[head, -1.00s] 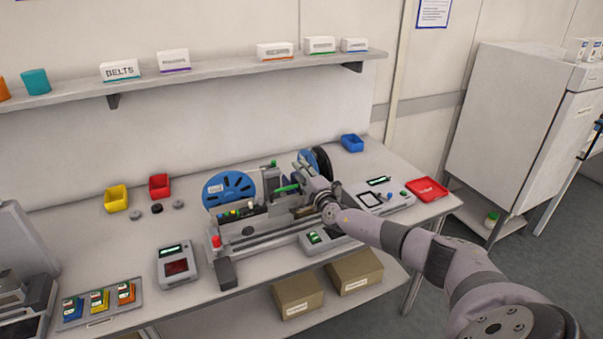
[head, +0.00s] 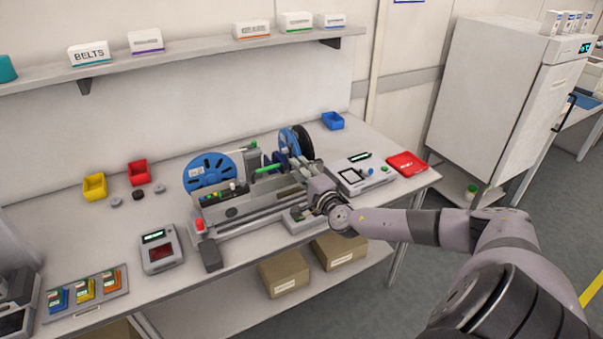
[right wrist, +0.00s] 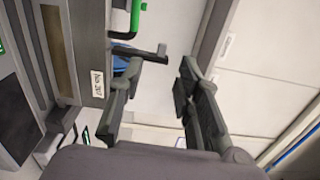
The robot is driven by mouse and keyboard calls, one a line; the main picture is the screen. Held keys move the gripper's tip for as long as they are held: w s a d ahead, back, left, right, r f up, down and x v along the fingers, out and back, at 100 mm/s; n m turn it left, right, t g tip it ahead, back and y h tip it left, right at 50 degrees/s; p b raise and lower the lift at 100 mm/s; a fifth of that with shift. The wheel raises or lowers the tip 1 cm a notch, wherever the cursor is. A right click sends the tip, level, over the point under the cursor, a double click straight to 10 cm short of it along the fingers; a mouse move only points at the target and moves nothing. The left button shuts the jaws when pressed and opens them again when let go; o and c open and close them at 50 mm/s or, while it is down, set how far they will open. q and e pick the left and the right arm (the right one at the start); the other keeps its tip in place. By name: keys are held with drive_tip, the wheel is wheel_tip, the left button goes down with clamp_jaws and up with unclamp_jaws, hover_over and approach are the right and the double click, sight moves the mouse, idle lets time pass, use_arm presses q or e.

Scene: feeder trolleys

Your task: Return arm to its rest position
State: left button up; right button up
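My right arm (head: 480,228) reaches in from the lower right of the head view, bent at the elbow. My right gripper (head: 301,168) is above the right front part of the feeder machine (head: 245,208), with its fingers pointing away from me. In the right wrist view the two fingers of my right gripper (right wrist: 158,85) stand apart with nothing between them. The machine's grey body (right wrist: 85,45) and a green handle (right wrist: 138,15) show beside the left finger. My left gripper is not in view.
The machine has a blue reel (head: 208,173) and stands on the bench (head: 110,238). A red tray (head: 407,163) and a blue bin (head: 333,121) are at the bench's right end. A white cabinet (head: 495,95) stands to the right.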

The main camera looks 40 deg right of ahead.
drive_tip(key=shift+s+a, duration=0.15)
drive_tip(key=shift+s, duration=0.3)
